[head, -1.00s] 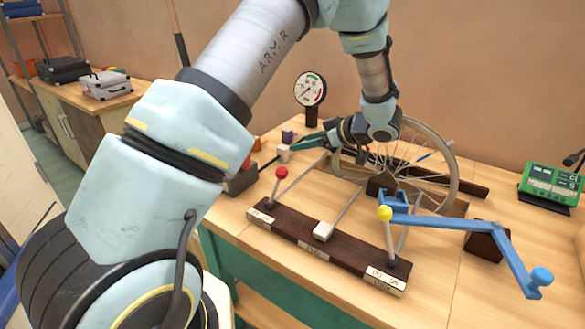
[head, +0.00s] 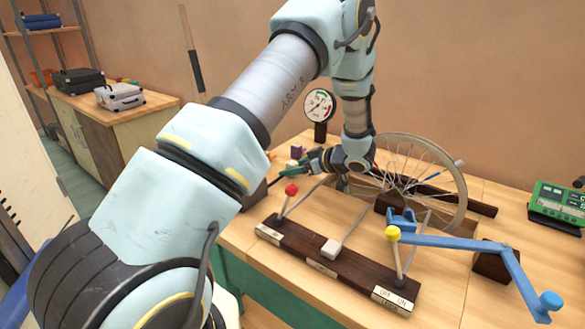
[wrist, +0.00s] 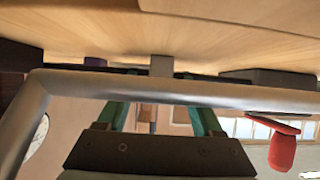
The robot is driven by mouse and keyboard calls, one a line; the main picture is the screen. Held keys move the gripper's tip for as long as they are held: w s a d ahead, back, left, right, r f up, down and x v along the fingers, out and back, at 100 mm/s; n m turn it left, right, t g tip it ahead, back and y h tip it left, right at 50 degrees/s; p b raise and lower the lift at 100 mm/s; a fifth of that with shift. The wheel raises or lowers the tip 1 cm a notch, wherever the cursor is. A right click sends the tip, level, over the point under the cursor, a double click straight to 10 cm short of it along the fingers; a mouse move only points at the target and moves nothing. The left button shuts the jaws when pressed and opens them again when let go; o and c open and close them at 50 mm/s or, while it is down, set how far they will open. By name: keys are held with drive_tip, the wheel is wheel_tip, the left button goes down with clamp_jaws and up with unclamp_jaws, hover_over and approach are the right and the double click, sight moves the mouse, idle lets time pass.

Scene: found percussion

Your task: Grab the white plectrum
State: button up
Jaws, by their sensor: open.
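A small pale grey-white block, which appears to be the white plectrum (wrist: 161,65), stands at the table surface in the wrist view, lined up between my fingers. In the head view the white plectrum (head: 292,163) is a small pale spot just left of my fingertips, partly hard to make out. My gripper (head: 311,163) is open, its green fingers pointing left, low over the table. In the wrist view my gripper (wrist: 159,88) has a finger on either side of the block's line. A grey tube (wrist: 190,88) crosses in front of the fingers and hides part of them.
A purple block (head: 296,150) is close to the white one. A red-knobbed lever (head: 291,189) and a dark lever base (head: 345,268) stand nearer. A spoked wheel (head: 463,205), a gauge (head: 319,104) and a blue crank (head: 455,241) are around my arm.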

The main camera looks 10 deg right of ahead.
drive_tip(key=shift+w+a+f, duration=0.2)
drive_tip(key=shift+w, duration=0.05)
clamp_jaws()
idle(0.3)
